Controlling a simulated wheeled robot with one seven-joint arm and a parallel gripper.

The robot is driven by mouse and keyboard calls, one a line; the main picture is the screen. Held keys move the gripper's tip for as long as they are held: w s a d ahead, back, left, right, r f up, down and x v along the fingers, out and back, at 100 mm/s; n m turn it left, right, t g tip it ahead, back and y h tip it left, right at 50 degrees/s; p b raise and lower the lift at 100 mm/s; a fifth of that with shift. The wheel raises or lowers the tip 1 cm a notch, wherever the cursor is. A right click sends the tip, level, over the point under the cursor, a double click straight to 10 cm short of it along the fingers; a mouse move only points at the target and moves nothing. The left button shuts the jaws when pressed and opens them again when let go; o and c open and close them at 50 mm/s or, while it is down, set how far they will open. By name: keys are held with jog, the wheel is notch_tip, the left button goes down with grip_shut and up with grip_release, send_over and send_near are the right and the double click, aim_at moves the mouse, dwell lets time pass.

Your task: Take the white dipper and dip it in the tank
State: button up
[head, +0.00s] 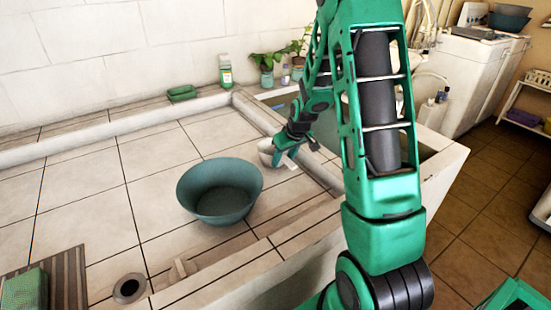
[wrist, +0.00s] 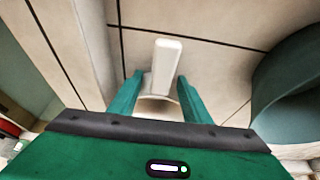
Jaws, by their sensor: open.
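The white dipper (head: 267,148) sits on the tiled counter near the low wall of the tank, to the right of the green basin in the head view. Its white handle (wrist: 166,66) shows in the wrist view between and beyond my fingertips. My gripper (head: 290,147) is at the dipper, and the arm partly hides it. In the wrist view my gripper (wrist: 160,85) is open, with one green finger on each side of the handle. The tank (head: 283,103) lies behind the low wall, and my arm hides much of it.
A green basin (head: 220,192) stands close to the dipper, and its side also shows at right in the wrist view (wrist: 295,85). A bottle (head: 225,72) and potted plants (head: 267,75) stand at the back. The tiles left of the basin are clear.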

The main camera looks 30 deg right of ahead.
jog(key=shift+c, duration=0.4)
grip_shut()
notch_tip(320, 180, up, 10)
jog(key=shift+r, duration=0.1)
